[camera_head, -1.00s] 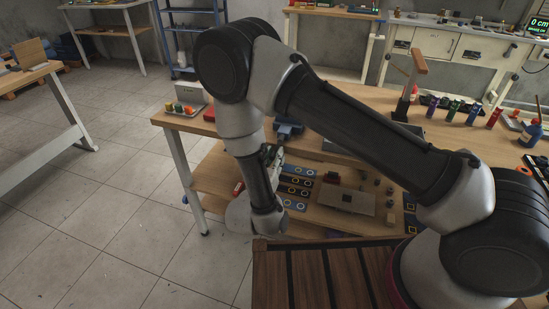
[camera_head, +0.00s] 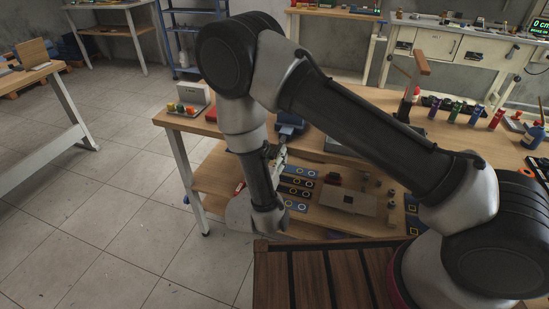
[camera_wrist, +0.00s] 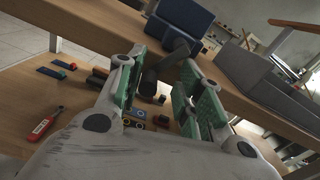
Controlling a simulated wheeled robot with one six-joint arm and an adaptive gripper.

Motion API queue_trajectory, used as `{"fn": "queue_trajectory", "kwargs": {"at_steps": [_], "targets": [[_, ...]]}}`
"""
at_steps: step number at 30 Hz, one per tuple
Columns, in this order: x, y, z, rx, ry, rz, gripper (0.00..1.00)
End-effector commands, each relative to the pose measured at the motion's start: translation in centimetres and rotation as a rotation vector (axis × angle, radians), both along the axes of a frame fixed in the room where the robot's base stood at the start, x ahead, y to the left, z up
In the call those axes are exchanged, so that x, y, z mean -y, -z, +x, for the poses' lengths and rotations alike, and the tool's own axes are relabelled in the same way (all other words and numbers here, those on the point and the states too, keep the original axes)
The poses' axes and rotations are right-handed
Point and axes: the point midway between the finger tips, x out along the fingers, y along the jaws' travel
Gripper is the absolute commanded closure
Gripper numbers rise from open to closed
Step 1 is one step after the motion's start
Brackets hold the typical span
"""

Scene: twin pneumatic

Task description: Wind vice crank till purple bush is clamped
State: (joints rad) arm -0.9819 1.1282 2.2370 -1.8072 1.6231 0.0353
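The blue vice (camera_wrist: 180,22) is at the top of the wrist view, at the front edge of the workbench. It also shows in the head view (camera_head: 290,131), partly behind my arm. A dark rod (camera_wrist: 172,57), seemingly the vice crank, comes from the vice towards me and meets a dark bar (camera_wrist: 150,78) between my fingers. My gripper (camera_wrist: 166,60) is open, with green-padded fingers on either side of the crank. The bar is close to the left finger; I cannot tell whether they touch. I cannot make out a purple bush in the vice; its jaws are largely hidden.
The lower shelf (camera_head: 215,178) holds blue strips, a grey plate (camera_head: 347,200) and small parts. A red-handled tool (camera_wrist: 42,126) lies there. Floor is clear at left.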

Motion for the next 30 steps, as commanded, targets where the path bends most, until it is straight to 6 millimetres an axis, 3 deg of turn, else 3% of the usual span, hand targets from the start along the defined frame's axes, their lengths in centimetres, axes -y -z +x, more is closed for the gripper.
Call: {"fn": "queue_trajectory", "kwargs": {"at_steps": [6,12,17,26,30], "targets": [[-0.1,-4.6,0.0,0.006,-0.002,0.003,0.64],[-0.2,-7.9,0.1,0.006,-0.003,0.002,0.64],[-0.2,-9.0,0.0,0.004,-0.003,0.0,0.64],[-0.1,-9.2,0.1,0.004,-0.001,0.001,0.64],[2.0,-11.2,1.0,0.019,0.079,0.042,0.64]]}}
